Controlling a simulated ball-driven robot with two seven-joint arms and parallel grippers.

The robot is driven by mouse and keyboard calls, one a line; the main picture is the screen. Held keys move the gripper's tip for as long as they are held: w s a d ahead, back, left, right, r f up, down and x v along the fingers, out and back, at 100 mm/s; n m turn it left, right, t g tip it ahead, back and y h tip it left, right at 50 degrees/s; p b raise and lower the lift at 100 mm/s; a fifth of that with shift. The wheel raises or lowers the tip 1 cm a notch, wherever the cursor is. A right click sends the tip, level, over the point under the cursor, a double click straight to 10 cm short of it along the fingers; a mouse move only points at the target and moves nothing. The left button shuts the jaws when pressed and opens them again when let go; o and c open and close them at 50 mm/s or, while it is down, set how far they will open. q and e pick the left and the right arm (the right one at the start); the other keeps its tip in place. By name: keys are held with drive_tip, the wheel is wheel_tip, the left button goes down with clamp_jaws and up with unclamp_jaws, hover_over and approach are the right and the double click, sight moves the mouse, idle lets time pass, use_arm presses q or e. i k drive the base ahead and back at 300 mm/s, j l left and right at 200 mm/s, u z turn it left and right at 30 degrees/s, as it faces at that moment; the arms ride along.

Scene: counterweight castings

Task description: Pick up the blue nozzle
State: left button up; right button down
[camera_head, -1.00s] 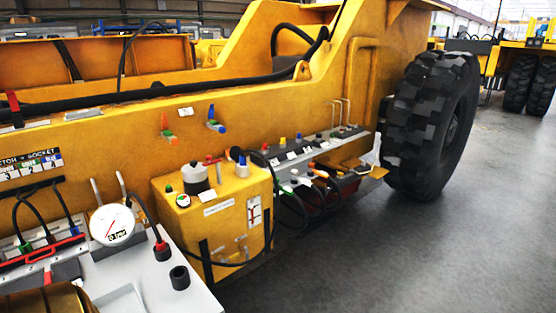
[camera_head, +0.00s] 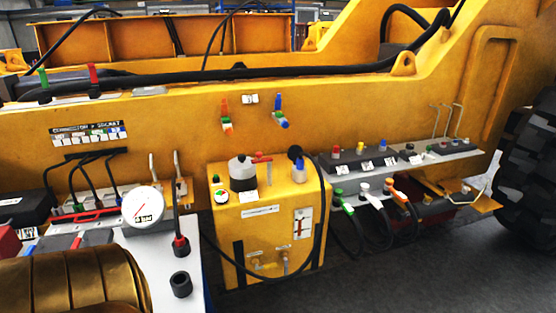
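Several blue parts are in the head view, and I cannot tell for certain which one is the blue nozzle. A pale bottle-like piece with a blue top (camera_head: 299,169) stands on the yellow box (camera_head: 262,235), just below a black hose end. A small blue knob (camera_head: 383,146) sits on the grey ledge further right.
A pale bench (camera_head: 160,272) at lower left holds a round gauge (camera_head: 142,207) and a black ring-shaped socket (camera_head: 181,284). Hoses with green, white and orange ends (camera_head: 399,192) hang under the ledge. A large black tyre (camera_head: 530,170) stands at right. The floor at lower right is clear.

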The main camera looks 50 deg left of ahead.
sight(300, 168)
drive_tip(key=i+j+u, duration=0.2)
drive_tip(key=i+u, duration=0.3)
drive_tip(key=i+l+u, duration=0.1)
drive_tip(key=i+u, duration=0.4)
drive_tip(key=i, duration=0.2)
